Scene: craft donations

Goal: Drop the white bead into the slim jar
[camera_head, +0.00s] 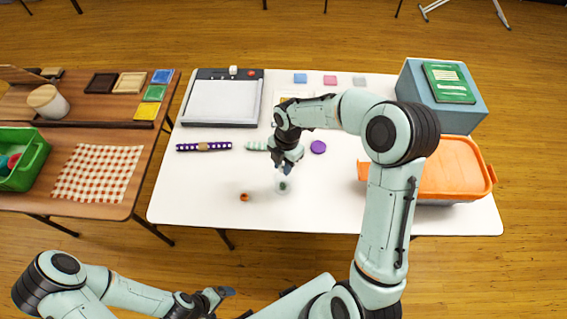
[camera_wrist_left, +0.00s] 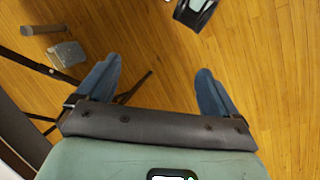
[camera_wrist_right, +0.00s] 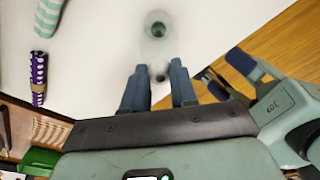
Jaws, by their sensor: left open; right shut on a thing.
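A slim clear jar (camera_head: 283,186) with something dark green inside stands on the white table, near its front edge. In the right wrist view the jar (camera_wrist_right: 157,32) is just beyond the fingertips, and I look down into its mouth. My right gripper (camera_head: 287,169) is shut on a small pale piece with a dark spot, seemingly the white bead (camera_wrist_right: 160,76), mostly hidden between the fingers. It is close to the jar; I cannot tell whether it is over the mouth. My left gripper (camera_head: 226,294) is open and empty, above the wooden floor in front of the table (camera_wrist_left: 155,85).
A small orange-brown thing (camera_head: 244,197) sits left of the jar. A purple patterned strip (camera_head: 204,147), a purple disc (camera_head: 318,147) and a paper trimmer (camera_head: 222,101) lie behind. An orange-lidded bin (camera_head: 455,168) fills the right end. The front left of the table is clear.

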